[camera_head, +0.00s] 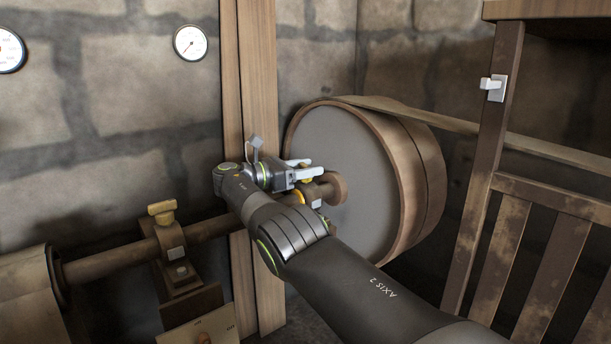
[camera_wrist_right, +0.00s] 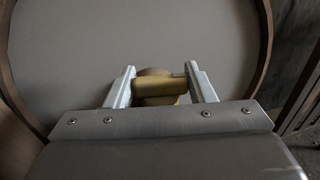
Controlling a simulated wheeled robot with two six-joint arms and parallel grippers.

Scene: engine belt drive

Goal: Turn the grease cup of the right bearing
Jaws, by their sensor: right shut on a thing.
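My right gripper (camera_head: 306,168) is at the right bearing, in front of the large pulley. In the right wrist view its two pale fingers (camera_wrist_right: 161,72) stand on either side of the brass-yellow grease cup (camera_wrist_right: 155,91) and are shut on its bar-shaped top. In the head view only a little yellow of this grease cup (camera_head: 306,180) shows below the fingers. The right bearing is mostly hidden behind my arm. The left bearing (camera_head: 175,240) carries a similar yellow cup (camera_head: 161,210) and is untouched. My left gripper is not in view.
The large pulley (camera_head: 335,150) with its flat belt (camera_head: 550,148) stands just behind the gripper. The shaft (camera_head: 110,262) runs left to a drum. A wooden post (camera_head: 262,80) rises beside my wrist. A wooden railing (camera_head: 545,265) stands at the right. Gauges (camera_head: 190,43) hang on the stone wall.

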